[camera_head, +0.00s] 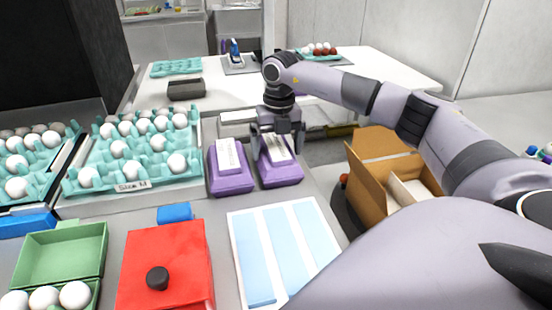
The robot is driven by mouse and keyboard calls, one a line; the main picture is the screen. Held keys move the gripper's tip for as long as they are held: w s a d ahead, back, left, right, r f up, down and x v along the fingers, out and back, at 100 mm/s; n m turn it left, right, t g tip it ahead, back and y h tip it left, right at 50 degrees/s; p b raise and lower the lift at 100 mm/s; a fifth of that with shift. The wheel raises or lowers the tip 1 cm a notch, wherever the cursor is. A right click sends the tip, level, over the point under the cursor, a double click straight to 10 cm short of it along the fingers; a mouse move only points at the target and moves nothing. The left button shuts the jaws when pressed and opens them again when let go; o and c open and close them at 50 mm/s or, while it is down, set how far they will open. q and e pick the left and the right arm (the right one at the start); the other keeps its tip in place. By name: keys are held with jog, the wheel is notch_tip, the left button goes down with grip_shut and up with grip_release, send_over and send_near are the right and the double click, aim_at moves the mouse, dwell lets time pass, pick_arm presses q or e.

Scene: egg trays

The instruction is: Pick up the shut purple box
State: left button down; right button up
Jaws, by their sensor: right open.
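Two shut purple boxes with white labels on top stand side by side on the grey counter in the head view: a left purple box (231,183) and a right purple box (281,176). My right gripper (278,148) points down over the right purple box. Its fingers are open, one on each side of the label, over the box's back part. I cannot tell whether they touch it. The left purple box stands free of the gripper. My left gripper is not in view.
Teal trays of white eggs (134,175) stand left. An open green carton (63,254), a red box with a black knob (166,262) and a white sheet with blue strips (282,252) lie in front. An open cardboard box (372,182) stands right, under my arm.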

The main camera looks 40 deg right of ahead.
jog(key=c, duration=0.6)
jog(key=shift+r, duration=0.15)
